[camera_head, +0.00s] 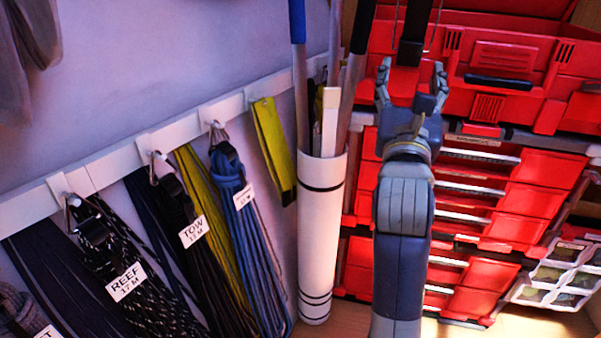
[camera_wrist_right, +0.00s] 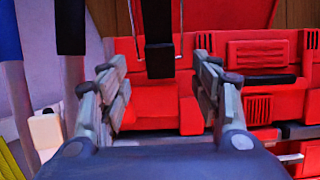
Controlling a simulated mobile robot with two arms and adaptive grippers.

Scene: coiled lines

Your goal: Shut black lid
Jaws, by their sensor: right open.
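No black lid can be told for certain. A black upright piece (camera_head: 415,32) with thin wires beside it hangs at the top of the head view, its top cut off. In the right wrist view this black piece (camera_wrist_right: 157,38) is ahead, between the fingertips in the picture and apart from them. My right gripper (camera_head: 412,82) is open and empty, pointing up before the red toolbox (camera_head: 500,58). It also shows in the right wrist view (camera_wrist_right: 158,72). The toolbox has a black handle (camera_head: 498,82) and a raised red panel behind. My left gripper is not in view.
A white tube (camera_head: 322,230) holding several poles stands left of my right arm. Coiled lines with labels (camera_head: 126,281) hang from a white rail (camera_head: 130,155) on the left wall. Red drawers (camera_head: 480,230) stand below the toolbox, with a clear-lidded organizer (camera_head: 560,272) at right.

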